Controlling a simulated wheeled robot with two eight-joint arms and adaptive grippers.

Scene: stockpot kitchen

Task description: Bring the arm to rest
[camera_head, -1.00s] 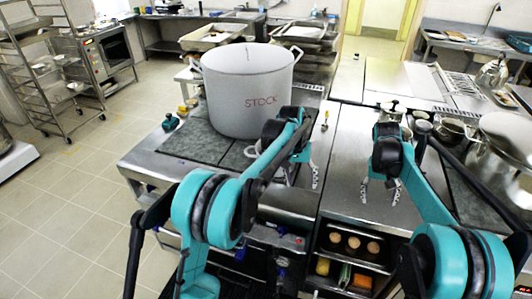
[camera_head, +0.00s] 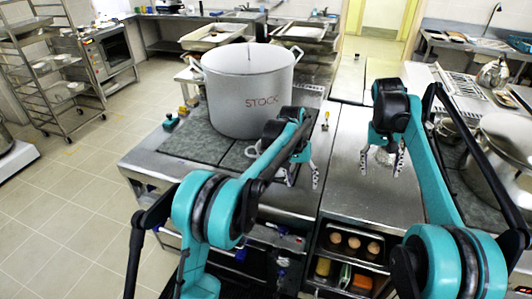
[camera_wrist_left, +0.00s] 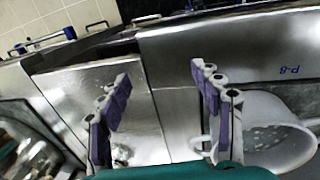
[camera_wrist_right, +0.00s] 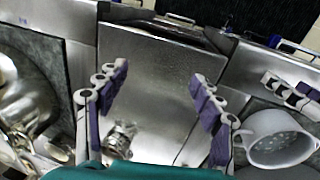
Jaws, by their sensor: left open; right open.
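My left gripper (camera_head: 302,180) is open and empty over the counter, in front of the large grey pot marked STOCK (camera_head: 248,90). Its two spread fingers also show in the left wrist view (camera_wrist_left: 156,88), with nothing between them. My right gripper (camera_head: 381,165) is open, pointing down above the steel counter to the right. In the right wrist view its fingers (camera_wrist_right: 158,85) are apart and hold nothing. A small shiny metal item (camera_wrist_right: 118,138) lies beyond the left finger there. The grey pot stands upright, apart from both grippers.
A large steel pot (camera_head: 504,150) stands at the right. An open shelf (camera_head: 350,248) with small items is below the counter. The steel counter between is mostly bare.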

